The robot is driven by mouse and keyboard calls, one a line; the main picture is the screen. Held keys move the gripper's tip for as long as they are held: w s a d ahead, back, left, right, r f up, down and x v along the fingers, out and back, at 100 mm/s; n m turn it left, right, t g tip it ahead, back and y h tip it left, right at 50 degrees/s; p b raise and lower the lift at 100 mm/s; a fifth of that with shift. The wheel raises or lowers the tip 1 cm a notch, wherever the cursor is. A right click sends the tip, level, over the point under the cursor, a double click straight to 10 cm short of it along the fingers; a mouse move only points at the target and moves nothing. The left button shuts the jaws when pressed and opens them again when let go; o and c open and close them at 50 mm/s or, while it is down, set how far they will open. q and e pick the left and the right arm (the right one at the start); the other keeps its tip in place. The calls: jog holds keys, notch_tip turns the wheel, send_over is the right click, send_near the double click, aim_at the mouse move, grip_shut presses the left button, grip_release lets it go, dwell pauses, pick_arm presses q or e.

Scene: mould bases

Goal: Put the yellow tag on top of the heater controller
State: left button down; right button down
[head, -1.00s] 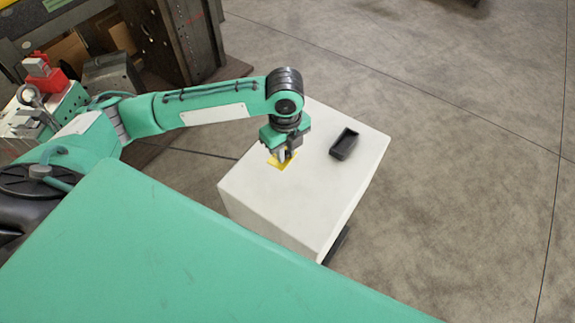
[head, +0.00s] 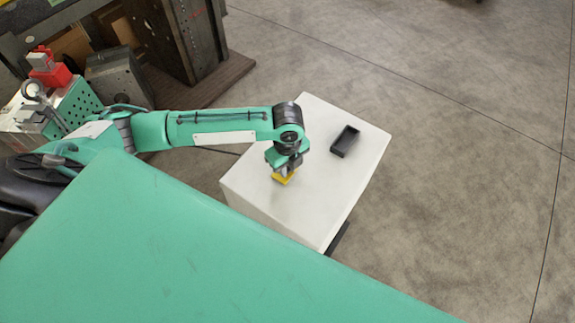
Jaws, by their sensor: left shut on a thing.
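The yellow tag (head: 284,178) is small and flat and shows under my left gripper (head: 283,170), over the top of the white box-shaped unit (head: 322,200), which looks like the heater controller. My left gripper points down and is shut on the tag. The gripper hides part of the tag, and I cannot tell whether the tag touches the white top or hangs just above it. My right gripper is not in view.
A black open tray (head: 345,141) sits on the white top, right of my gripper. Dark metal mould blocks (head: 178,38), a red item (head: 50,74) and a green perforated box (head: 82,103) stand at the upper left. Grey floor is clear at right.

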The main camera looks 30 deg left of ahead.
aim_at(288, 169)
pick_arm(q)
jog(key=c, duration=1.3)
grip_release()
jog(key=shift+f, duration=0.1)
jog(key=shift+r, duration=0.6)
jog(key=shift+r+b, duration=1.5)
jog(key=shift+r, duration=4.1)
jog(key=shift+s+f, duration=0.1)
